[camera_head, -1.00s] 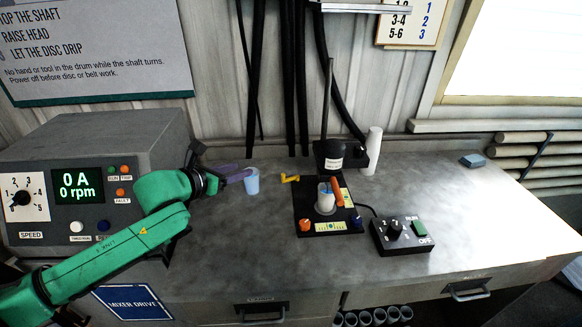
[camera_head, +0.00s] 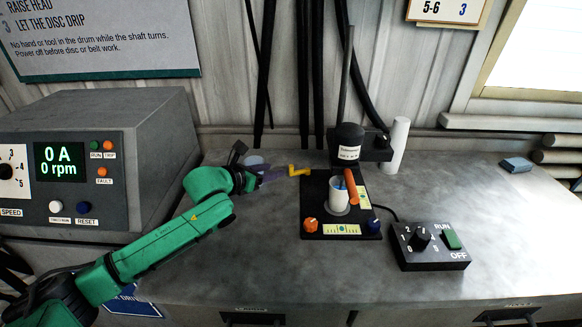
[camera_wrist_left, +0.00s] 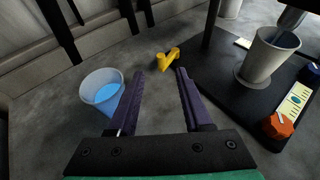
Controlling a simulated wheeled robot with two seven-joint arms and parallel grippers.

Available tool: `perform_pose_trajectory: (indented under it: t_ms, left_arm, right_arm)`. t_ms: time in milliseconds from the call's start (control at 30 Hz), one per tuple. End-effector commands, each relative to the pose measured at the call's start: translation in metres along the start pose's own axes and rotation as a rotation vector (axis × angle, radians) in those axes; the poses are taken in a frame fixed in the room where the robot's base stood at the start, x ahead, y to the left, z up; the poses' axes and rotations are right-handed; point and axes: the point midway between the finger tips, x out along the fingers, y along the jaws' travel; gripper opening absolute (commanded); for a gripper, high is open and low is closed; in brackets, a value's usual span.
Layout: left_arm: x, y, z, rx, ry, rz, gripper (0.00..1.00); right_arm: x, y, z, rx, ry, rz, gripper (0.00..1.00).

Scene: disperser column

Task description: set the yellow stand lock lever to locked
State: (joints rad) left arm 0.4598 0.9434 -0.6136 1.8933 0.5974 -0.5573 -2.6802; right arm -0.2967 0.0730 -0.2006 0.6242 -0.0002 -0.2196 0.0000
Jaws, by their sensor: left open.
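The yellow lock lever (camera_head: 299,170) sticks out from the left back edge of the black stand base (camera_head: 315,200). In the left wrist view the lever (camera_wrist_left: 167,59) lies just beyond my fingertips, about midway between them. My left gripper (camera_head: 281,174) reaches in from the left, low over the bench, its purple fingers pointing at the lever. In the wrist view the left gripper (camera_wrist_left: 157,74) is open and empty, with the fingers apart. I cannot tell whether a finger touches the lever. My right gripper is not in view.
A translucent cup with blue contents (camera_wrist_left: 103,92) stands just left of my fingers. A pale cup (camera_head: 338,197) sits on the stand base near an orange handle (camera_head: 351,187), below the black head (camera_head: 349,137). A control box (camera_head: 432,246) is to the right. The bench front is clear.

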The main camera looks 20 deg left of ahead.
Motion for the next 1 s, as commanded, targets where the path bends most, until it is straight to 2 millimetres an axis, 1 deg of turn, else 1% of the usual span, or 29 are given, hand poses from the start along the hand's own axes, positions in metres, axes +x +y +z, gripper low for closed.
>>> perform_pose_trajectory:
  t_ms: [33, 200, 300, 400, 533, 767, 800, 900, 1000]
  left_arm:
    - [0.012, -0.002, 0.003, -0.006, -0.002, -0.003, 0.50]
    - [0.056, -0.002, 0.003, -0.005, -0.001, -0.003, 0.50]
    - [0.078, -0.003, 0.002, -0.002, 0.001, -0.004, 0.50]
    - [0.092, -0.002, 0.001, -0.001, 0.000, -0.002, 0.50]
    - [0.101, -0.002, 0.000, 0.001, 0.001, -0.002, 0.50]
    - [0.102, -0.002, 0.000, 0.002, 0.002, -0.002, 0.50]
    - [0.102, -0.002, -0.001, 0.002, 0.002, -0.002, 0.34]
    - [0.102, -0.002, -0.001, 0.002, 0.002, -0.002, 0.00]
    - [0.102, -0.001, -0.001, 0.002, 0.002, -0.002, 0.00]
  right_arm:
    - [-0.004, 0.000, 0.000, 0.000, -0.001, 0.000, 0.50]
    - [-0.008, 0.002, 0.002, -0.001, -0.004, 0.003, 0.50]
    - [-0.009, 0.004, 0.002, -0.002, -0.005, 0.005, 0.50]
    - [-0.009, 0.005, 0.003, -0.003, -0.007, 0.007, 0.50]
    - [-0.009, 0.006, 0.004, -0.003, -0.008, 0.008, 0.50]
    - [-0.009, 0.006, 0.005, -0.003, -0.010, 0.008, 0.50]
    - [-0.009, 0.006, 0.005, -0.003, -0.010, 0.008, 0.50]
    - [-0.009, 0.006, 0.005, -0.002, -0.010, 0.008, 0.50]
    - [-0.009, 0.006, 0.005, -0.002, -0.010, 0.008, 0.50]
